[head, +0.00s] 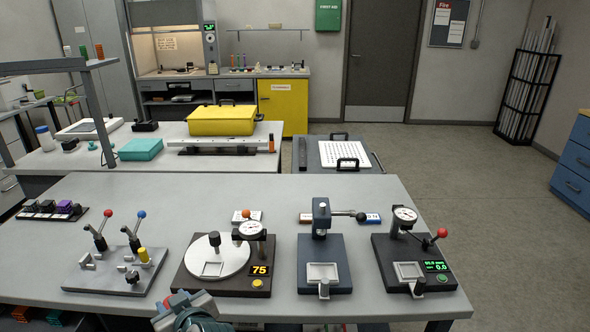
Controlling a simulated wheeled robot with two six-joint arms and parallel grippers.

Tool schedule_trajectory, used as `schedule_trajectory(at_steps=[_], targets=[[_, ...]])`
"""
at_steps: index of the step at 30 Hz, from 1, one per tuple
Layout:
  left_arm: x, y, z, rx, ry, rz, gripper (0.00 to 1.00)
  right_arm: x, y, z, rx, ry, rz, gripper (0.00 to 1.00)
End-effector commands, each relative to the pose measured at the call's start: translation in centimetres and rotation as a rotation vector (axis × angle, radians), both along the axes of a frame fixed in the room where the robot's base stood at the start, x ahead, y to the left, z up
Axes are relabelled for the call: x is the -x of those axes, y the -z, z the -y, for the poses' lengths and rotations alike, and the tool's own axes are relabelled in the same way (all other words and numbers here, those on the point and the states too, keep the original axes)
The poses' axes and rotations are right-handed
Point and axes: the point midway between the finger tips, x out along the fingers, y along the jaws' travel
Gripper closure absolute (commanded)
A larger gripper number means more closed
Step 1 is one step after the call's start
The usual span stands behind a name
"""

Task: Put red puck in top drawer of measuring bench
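Part of one of my arms, probably the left gripper (185,306), shows at the bottom edge, in front of the bench. My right gripper is not in view.
A lever fixture (115,268), a round-plate gauge (222,262), a blue press (323,265) and a dial gauge (413,262) line the bench's front. A blue drawer cabinet (573,165) stands far right. A yellow case (222,120) sits on the table behind. Floor at right is clear.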

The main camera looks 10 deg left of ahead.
Motion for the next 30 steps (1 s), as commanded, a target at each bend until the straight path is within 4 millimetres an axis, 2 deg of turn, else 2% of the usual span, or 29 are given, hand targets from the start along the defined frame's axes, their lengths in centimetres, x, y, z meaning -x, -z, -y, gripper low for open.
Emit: schedule_trajectory(at_steps=[5,8,12,18,24,30], targets=[[-3.2,0.9,2.8,0.002,0.218,0.002,0.97,0.0,0.0,-0.1,-0.001,0.001,0.0,0.55],[-5.5,1.1,5.4,0.002,0.395,0.005,0.97,0.0,0.0,0.0,0.0,0.0,0.0,0.55],[-8.0,0.7,8.9,-0.002,0.621,0.006,0.97,0.1,0.0,0.2,0.003,-0.001,-0.001,0.55],[-10.2,-0.4,13.0,-0.001,0.86,0.006,0.97,0.1,-0.1,0.6,0.006,-0.002,-0.001,0.55],[-11.1,-1.2,15.2,0.0,0.979,0.003,0.97,0.1,-0.1,0.7,0.008,-0.002,-0.001,0.55],[-11.1,-1.3,15.5,-0.001,0.997,0.002,0.97,0.1,-0.1,0.7,0.007,-0.002,-0.001,0.55]])
